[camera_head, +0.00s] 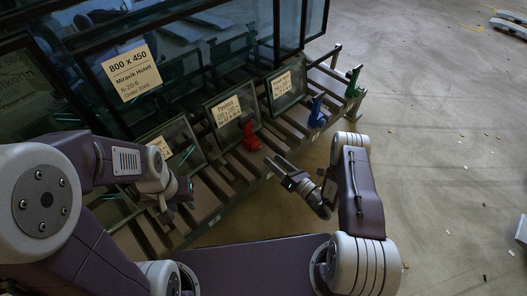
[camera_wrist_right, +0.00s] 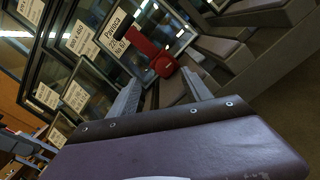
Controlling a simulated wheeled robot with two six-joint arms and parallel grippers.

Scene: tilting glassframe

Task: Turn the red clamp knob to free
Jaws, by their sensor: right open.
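The red clamp knob (camera_head: 250,138) stands on the rack's front rail, by a small labelled glass pane. My right gripper (camera_head: 274,164) is just to its right and nearer the front, apart from it in the head view. In the right wrist view, the red knob (camera_wrist_right: 166,65) shows beyond and between the tips of the open, empty fingers (camera_wrist_right: 160,84). I cannot tell whether they touch it. My left gripper (camera_head: 180,194) is over the rack's left part, away from the red knob; its finger opening is not clear.
A blue clamp knob (camera_head: 317,113) and a green one (camera_head: 353,82) stand farther right along the slatted rack (camera_head: 222,182). Labelled glass panes (camera_head: 228,112) lean behind the knobs, with a large pane (camera_head: 130,72) behind. Open floor (camera_head: 435,150) lies to the right.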

